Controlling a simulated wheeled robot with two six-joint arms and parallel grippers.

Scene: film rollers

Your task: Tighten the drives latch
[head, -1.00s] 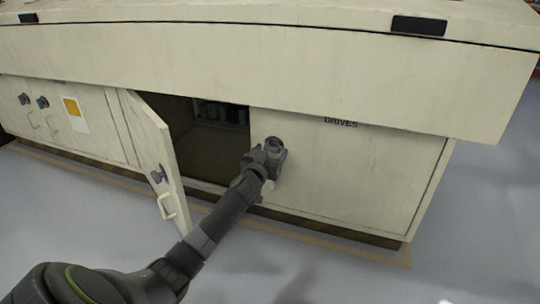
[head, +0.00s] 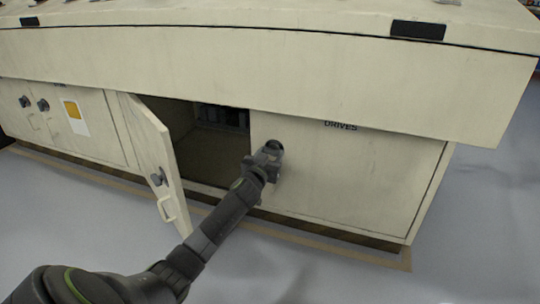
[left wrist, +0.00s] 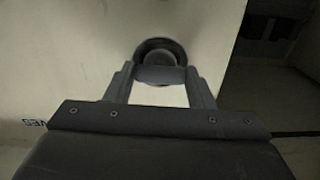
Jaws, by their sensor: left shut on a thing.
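The closed door marked DRIVES (head: 350,180) is cream and forms the right part of the cabinet front. Its dark round latch (head: 275,146) sits near the door's upper left corner. My left gripper (head: 268,155) is at this latch, with its fingers shut on the grey knob. In the left wrist view the latch (left wrist: 160,46) shows a dark round base, and the two fingers of my left gripper (left wrist: 160,80) hold either side of its grey bar. My right gripper is not in view.
A cabinet door (head: 155,160) left of the DRIVES door stands open, with a latch and a handle (head: 167,208) on it. The dark compartment behind it is exposed. A thick overhanging top (head: 260,65) runs above the doors. Grey floor (head: 480,240) is clear at right.

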